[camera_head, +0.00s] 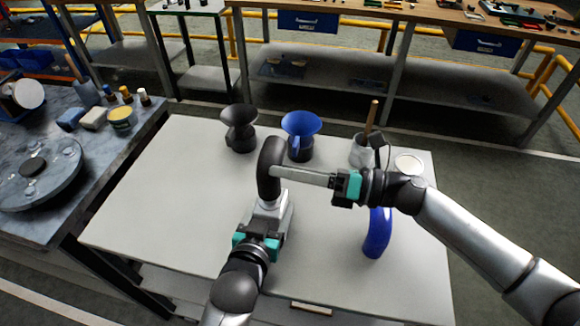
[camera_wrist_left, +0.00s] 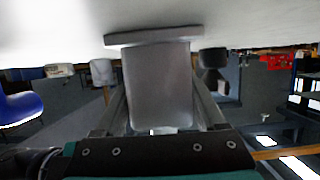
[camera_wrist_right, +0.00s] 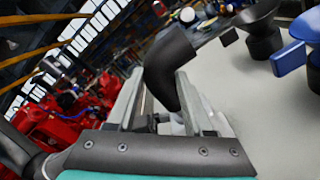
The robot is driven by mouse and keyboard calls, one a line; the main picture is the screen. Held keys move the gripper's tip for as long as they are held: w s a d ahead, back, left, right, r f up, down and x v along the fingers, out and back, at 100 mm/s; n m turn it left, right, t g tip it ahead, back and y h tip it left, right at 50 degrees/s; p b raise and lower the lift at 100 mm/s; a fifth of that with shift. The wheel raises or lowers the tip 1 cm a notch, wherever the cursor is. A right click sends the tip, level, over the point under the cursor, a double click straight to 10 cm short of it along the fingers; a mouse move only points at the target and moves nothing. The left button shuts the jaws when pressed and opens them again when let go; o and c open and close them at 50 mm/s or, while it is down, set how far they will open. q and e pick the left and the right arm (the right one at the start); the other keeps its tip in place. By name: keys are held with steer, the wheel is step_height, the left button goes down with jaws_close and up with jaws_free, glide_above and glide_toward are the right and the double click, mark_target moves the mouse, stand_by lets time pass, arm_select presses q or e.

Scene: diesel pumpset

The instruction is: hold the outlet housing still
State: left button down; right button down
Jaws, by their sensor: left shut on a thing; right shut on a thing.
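The outlet housing, a grey block with a wider flange (camera_wrist_left: 157,85), sits between the fingers of my left gripper (camera_head: 269,216), which is shut on it. In the left wrist view its flange is against or very near the white tabletop. In the head view its pale upper end (camera_head: 268,203) shows just below a black elbow hose (camera_head: 268,160). My right gripper (camera_head: 278,173) is shut on that hose, also seen in the right wrist view (camera_wrist_right: 172,62). The hose's lower end meets the housing's top; I cannot tell whether it is around it.
On the white table (camera_head: 160,195) stand a dark funnel-topped part (camera_head: 239,125), a blue one (camera_head: 300,132) and a grey cup (camera_head: 362,151) with a wooden-handled tool. A curved blue hose (camera_head: 377,235) lies under my right arm. The table's left part is clear.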

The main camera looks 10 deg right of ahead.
steer(key=shift+f, duration=1.15)
steer(key=shift+c, duration=1.1)
jaws_free()
steer(key=shift+r, duration=0.1)
steer(key=shift+d, duration=0.15)
steer(key=v, duration=1.1)
steer(key=shift+s+d, duration=0.15)
steer(key=shift+d, duration=0.25)
arm_select(q)
jaws_free()
